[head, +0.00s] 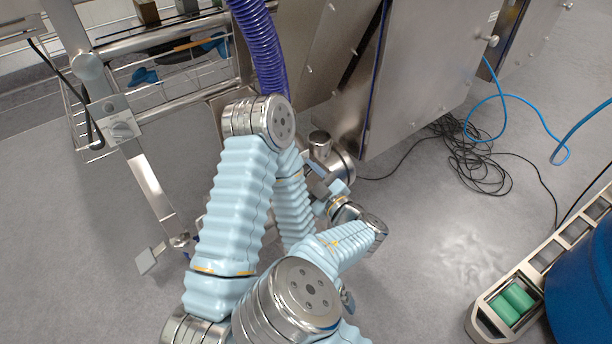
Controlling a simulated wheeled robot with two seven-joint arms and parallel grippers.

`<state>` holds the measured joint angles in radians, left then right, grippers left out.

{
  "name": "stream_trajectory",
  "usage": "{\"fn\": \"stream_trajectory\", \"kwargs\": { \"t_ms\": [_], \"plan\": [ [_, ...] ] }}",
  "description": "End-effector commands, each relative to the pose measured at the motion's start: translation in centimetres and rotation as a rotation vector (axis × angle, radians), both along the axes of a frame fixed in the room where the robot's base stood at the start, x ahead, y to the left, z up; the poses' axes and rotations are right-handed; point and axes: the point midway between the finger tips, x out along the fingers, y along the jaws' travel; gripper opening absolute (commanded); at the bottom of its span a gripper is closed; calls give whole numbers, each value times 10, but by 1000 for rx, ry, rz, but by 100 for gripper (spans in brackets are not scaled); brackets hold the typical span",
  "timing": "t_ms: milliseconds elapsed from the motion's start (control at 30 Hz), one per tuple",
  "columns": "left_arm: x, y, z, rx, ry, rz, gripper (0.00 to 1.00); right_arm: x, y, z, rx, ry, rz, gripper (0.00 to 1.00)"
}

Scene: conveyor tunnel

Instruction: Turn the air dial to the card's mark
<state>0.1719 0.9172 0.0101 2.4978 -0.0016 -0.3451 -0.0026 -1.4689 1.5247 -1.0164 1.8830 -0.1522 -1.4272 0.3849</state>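A small grey box with a round knob (122,130), which looks like the air dial, is fixed to the metal frame at the left of the head view. The knob's pointer setting is too small to read. I cannot make out a card or its mark with certainty. What looks like my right gripper (326,187) is near the middle of the view, well to the right of the dial and apart from it. Its fingers are too small and overlapped to tell open from shut. My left arm rises and bends down behind my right arm, and its gripper is hidden.
A purple ribbed hose (262,48) hangs beside steel panels (425,65). A wire basket (185,65) holds blue items. Black cables (475,160) lie coiled on the floor.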

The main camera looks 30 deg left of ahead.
Motion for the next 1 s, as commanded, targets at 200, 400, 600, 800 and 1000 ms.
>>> {"fn": "stream_trajectory", "kwargs": {
  "t_ms": [200, 400, 600, 800, 1000],
  "plan": [
    [0, 0, 0, 0, 0, 0, 100, 0, 0, 0, 0, 0, 1, 23],
    [0, 0, -6, -1, 1, 0, 100, 0, 0, -1, -3, -16, 0, 23],
    [0, -1, -24, -2, 1, 0, 100, 1, -1, -3, -27, -81, -2, 23],
    [1, 0, -50, -1, -5, 3, 100, 1, -2, -4, -78, -208, -3, 23],
    [2, 0, -70, 1, -10, 6, 100, 0, -1, -4, -156, -385, -2, 23]
  ]
}}
